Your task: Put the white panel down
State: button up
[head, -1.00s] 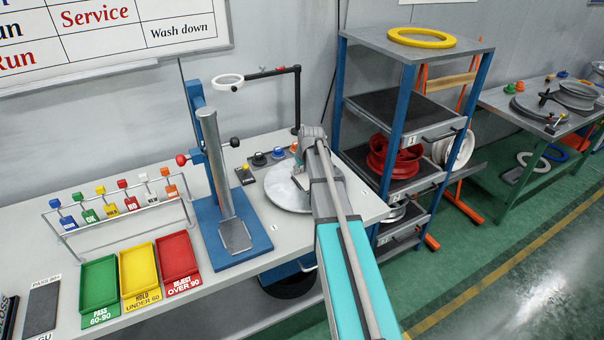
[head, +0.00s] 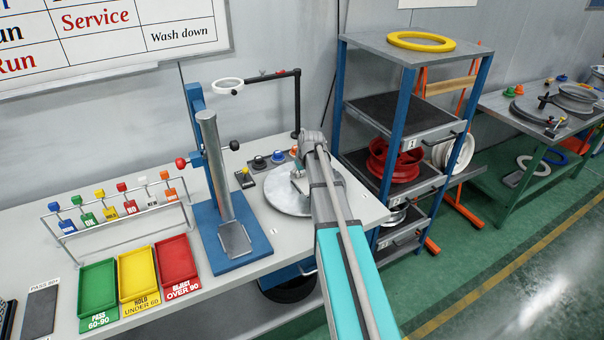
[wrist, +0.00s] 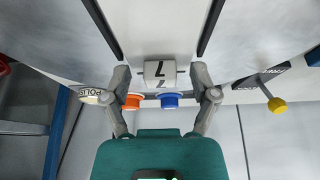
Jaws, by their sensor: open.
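A small white panel (wrist: 160,72) marked with a 7 shows in the wrist view, between the fingers of my gripper (wrist: 162,80). The fingers stand apart, one on each side, with a visible gap to the panel. The panel appears to be at the round grey metal plate (head: 287,197) on the bench; exact contact under it cannot be told. In the head view my gripper (head: 301,181) is over this plate, and my arm hides the plate's right part.
Several coloured knobs, such as the blue knob (head: 278,156) and orange knob (head: 294,151), stand behind the plate. A blue-based stand (head: 258,252) is to the left, with coloured trays (head: 138,270) beyond. A shelf rack (head: 397,100) stands to the right.

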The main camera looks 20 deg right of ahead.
aim_at(307, 185)
jog(key=shift+r, duration=0.2)
jog(key=p+v, duration=1.1)
jog(key=v, duration=0.1)
dwell(0.5)
dwell(0.6)
jog(key=s+a+f+g, duration=0.1)
jog(key=s+a+g, duration=0.3)
jog(key=s+a, duration=1.7)
jog(key=shift+s+a+f, duration=0.25)
jog(key=shift+a, duration=0.6)
